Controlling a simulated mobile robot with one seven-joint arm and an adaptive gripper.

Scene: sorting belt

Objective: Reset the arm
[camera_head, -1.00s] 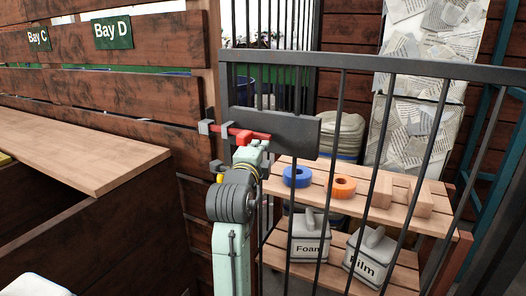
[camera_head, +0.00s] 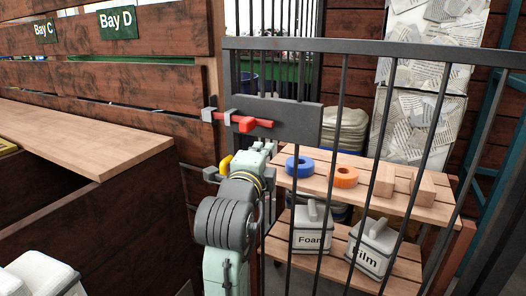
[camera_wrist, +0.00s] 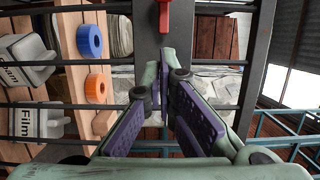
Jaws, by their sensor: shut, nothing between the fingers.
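My gripper (camera_wrist: 164,84) shows in the wrist view with its purple-padded fingers brought close at the tips and nothing between them. It points toward the dark plate of a barred gate. A red latch bar (camera_head: 242,120) lies across the gate's dark plate (camera_head: 285,118) in the head view, running through grey brackets. Part of the red latch also shows at the top of the wrist view (camera_wrist: 163,14), beyond the fingertips and apart from them. In the head view my pale green arm stands just below the latch; the fingers are mostly hidden there.
The barred gate (camera_head: 345,45) stands close ahead. Behind it, a wooden shelf holds a blue ring (camera_head: 299,166), an orange ring (camera_head: 344,176), wooden blocks (camera_head: 385,181) and bins marked Foam (camera_head: 309,239) and Film (camera_head: 370,258). A wooden counter (camera_head: 85,140) is at left.

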